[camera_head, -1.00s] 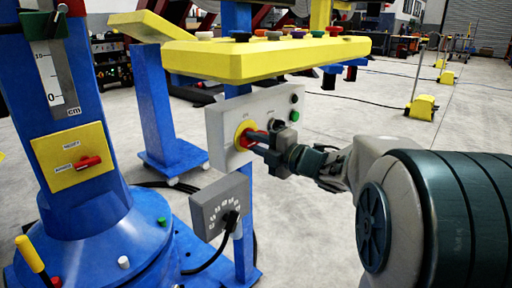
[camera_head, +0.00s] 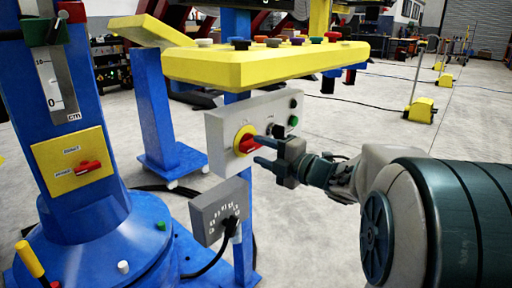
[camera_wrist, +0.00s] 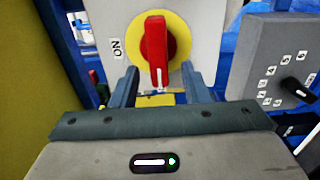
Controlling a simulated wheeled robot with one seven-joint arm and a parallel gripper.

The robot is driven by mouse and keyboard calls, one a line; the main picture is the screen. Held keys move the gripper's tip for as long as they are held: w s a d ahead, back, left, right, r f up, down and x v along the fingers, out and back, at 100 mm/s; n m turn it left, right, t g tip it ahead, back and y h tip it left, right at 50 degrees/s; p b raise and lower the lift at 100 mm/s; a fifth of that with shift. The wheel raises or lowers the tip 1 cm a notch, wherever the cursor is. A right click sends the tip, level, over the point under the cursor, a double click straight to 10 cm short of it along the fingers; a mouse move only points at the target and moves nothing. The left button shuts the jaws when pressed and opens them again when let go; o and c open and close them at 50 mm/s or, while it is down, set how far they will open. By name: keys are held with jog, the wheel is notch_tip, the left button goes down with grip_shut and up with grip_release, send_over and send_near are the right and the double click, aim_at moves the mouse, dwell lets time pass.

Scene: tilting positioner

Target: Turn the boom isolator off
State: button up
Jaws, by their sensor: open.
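The boom isolator is a red rotary handle (camera_head: 243,144) on a yellow disc, mounted on a light grey box (camera_head: 222,152) under the yellow console. In the wrist view the red handle (camera_wrist: 157,45) points straight down the picture, its white mark at the lower end. An "ON" label (camera_wrist: 117,48) is to its left, off the line of the handle; no "OFF" label is readable. My gripper (camera_head: 263,151) is open and empty, just right of the handle with a small gap. In the wrist view its fingers (camera_wrist: 158,82) stand either side of the handle's lower end.
Beside the isolator on the box are a black switch (camera_head: 273,130) and green and black buttons (camera_head: 293,121). A grey selector box (camera_head: 208,217) with a black knob sits below. The yellow console (camera_head: 260,65) with coloured buttons overhangs. A yellow plate with a red lever (camera_head: 88,167) is at left.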

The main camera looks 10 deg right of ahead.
jog(key=p+v, duration=0.2)
jog(key=v, duration=0.9)
jog(key=shift+p, duration=0.4)
jog(key=shift+s+d, duration=0.1)
jog(key=shift+s, duration=0.05)
jog(key=w+d+r+m+g+h+p, duration=0.1)
jog(key=d+r+m+h+p, duration=0.1)
jog(key=r+m+h+p, duration=0.75)
jog(key=w+d+r+m+h+p, duration=0.2)
jog(key=r+m+h+p, duration=0.2)
jog(key=r+m+p, duration=0.6)
jog(key=s+a+r+m+g+y+p, duration=0.1)
jog(key=s+a+r+m+g+p, duration=0.1)
jog(key=s+a+g+p, duration=0.3)
jog(key=s+a+r+m+g+y+p, duration=0.2)
jog(key=s+a+m+g+p, duration=0.2)
jog(key=s+p, duration=0.8)
jog(key=a+g+p, duration=0.1)
jog(key=a+p, duration=0.1)
jog(key=shift+s+a+r+g, duration=0.35)
jog(key=shift+s+g, duration=0.05)
